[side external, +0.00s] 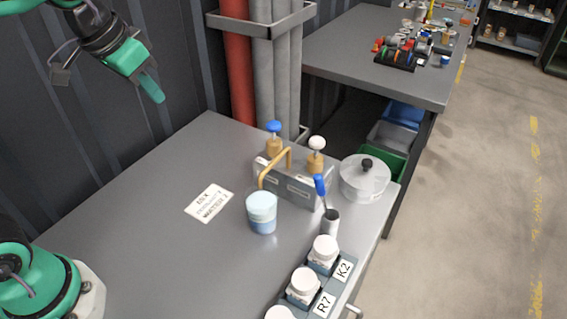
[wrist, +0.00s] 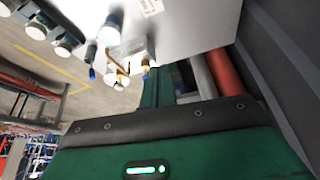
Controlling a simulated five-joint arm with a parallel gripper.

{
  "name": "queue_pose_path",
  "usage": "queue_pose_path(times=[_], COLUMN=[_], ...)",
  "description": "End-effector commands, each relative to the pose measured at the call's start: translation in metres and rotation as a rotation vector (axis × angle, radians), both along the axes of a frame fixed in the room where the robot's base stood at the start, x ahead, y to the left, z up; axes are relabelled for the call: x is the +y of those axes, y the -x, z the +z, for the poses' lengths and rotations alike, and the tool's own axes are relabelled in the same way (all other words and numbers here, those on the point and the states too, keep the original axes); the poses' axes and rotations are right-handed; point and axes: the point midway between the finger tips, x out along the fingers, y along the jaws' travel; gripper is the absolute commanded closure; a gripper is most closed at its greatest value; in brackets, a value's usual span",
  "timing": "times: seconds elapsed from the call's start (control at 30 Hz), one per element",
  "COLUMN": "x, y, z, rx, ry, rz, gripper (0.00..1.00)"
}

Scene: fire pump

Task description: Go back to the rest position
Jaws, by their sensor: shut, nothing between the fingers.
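My gripper (side external: 151,87) is at the upper left of the side external view, raised high above the table and close to the dark ribbed wall. Its green fingers are together with nothing between them, and it touches no object. In the wrist view my green gripper body fills the lower half, with the finger (wrist: 160,88) pointing up the picture; the tips are hard to make out. The grey table (side external: 140,220) lies below, apart from the gripper.
A white label card (side external: 209,203), a blue-white cup (side external: 262,212), a caddy with a yellow handle (side external: 290,185), a lidded round pot (side external: 365,179) and white-capped jars (side external: 304,283) stand on the table. Red and grey pipes (side external: 237,65) rise behind. The table's left part is clear.

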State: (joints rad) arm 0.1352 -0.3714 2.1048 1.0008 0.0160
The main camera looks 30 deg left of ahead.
Motion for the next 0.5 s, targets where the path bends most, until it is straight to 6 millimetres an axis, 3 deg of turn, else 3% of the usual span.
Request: queue_pose_path(times=[0.3, 0.5], x=[0.029, 0.039], y=[0.058, 0.084], z=[-0.027, -0.046], rx=[-0.048, -0.072], ry=[0.009, 0.011], rz=[0.086, 0.129], gripper=[1.00, 1.00])
